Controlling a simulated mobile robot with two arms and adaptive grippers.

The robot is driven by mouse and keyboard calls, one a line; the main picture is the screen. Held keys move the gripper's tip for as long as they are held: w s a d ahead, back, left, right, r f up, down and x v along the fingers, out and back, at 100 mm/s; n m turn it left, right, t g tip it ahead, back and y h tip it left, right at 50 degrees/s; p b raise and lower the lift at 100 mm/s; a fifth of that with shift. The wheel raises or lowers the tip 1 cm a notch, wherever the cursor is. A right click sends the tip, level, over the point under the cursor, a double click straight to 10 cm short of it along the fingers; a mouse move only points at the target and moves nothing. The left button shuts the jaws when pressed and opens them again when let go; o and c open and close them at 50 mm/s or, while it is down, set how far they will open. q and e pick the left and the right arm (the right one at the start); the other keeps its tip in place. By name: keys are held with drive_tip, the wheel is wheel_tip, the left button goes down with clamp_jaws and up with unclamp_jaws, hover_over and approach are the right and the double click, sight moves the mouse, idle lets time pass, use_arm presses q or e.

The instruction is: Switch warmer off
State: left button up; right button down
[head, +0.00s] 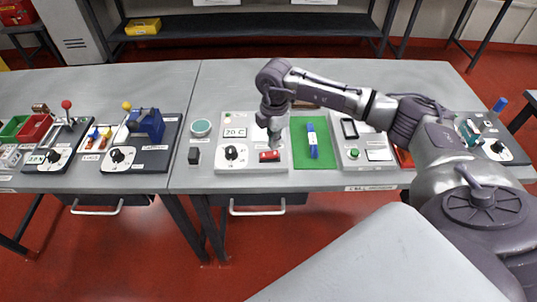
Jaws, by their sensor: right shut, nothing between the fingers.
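The warmer panel (222,164) is a light grey plate in the middle of the bench. It carries a display (235,132) reading 20 C, a black round knob (232,153) and a red rocker switch (269,156). My right gripper (274,142) points down just above the red switch, with its fingers shut and empty. I cannot tell whether its tips touch the switch. The gripper and wrist hide the panel's upper right part. The switch's position is too small to read. My left gripper is not in view.
Right of the panel lie a green mat (327,154) with a blue object (312,141), and another grey panel (352,158) with a green button. A teal round dish (201,128) stands to the left. Further left are lever stations and a blue vise (149,124). Bare bench lies behind.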

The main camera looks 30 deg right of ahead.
sight(274, 154)
drive_tip(key=shift+s+f+b, duration=0.1)
drive_tip(key=shift+f+b, duration=1.1)
drive_tip(key=shift+f, duration=0.5)
idle(0.7)
drive_tip(key=shift+r+p, duration=0.7)
drive_tip(key=shift+r, duration=0.1)
drive_tip(key=shift+r+p, duration=1.95)
drive_tip(key=shift+r, duration=0.8)
